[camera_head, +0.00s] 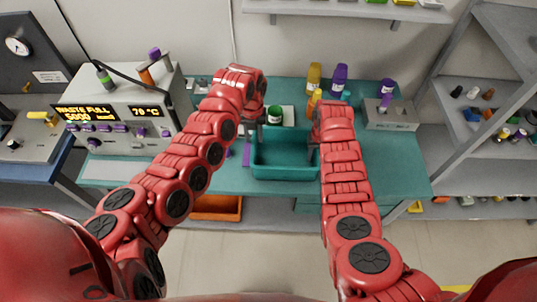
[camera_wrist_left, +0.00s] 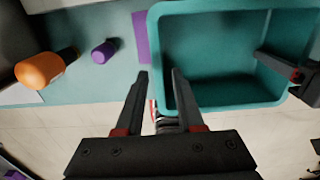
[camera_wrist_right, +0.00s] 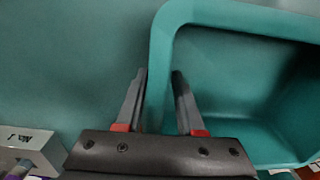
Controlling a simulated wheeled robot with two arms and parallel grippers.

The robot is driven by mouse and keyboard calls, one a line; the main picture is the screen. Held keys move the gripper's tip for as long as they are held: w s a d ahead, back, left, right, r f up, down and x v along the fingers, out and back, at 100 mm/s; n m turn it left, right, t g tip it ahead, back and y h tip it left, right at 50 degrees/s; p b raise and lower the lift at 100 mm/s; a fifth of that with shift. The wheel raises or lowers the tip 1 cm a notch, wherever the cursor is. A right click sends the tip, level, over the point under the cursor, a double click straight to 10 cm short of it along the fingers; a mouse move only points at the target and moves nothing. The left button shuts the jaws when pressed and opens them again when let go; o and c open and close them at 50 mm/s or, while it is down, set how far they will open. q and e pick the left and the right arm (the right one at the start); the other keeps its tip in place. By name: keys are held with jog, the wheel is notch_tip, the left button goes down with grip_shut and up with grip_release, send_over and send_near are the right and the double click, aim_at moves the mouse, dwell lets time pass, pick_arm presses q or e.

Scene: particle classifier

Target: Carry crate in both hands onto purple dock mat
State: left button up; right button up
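The teal crate (camera_head: 285,170) sits on the teal bench, empty inside. A purple strip of the dock mat (camera_head: 246,153) shows to its left; it also shows beside the crate in the left wrist view (camera_wrist_left: 142,36). My left gripper (camera_wrist_left: 160,74) is at the crate's left wall, one finger on each side of the rim (camera_wrist_left: 157,45), with a gap between them. My right gripper (camera_wrist_right: 160,74) straddles the rim (camera_wrist_right: 162,40) at the crate's right side, its fingers apart. In the head view my arms partly hide both grippers.
A control box (camera_head: 120,110) is at left, a grey block (camera_head: 390,116) at right. An orange bin (camera_head: 215,207) is below the bench.

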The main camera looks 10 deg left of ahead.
pick_arm(q)
notch_tip(320, 180, up, 4)
jog(key=shift+f, duration=0.2)
pick_arm(e)
jog(key=shift+r, duration=0.1)
notch_tip(320, 180, up, 12)
jog(key=shift+f, duration=0.1)
dwell(0.4)
jog(key=shift+r+p, duration=0.35)
jog(key=shift+p, duration=0.05)
pick_arm(q)
jog(key=a, duration=0.4)
jog(key=shift+r, duration=0.2)
pick_arm(e)
jog(key=d, duration=0.4)
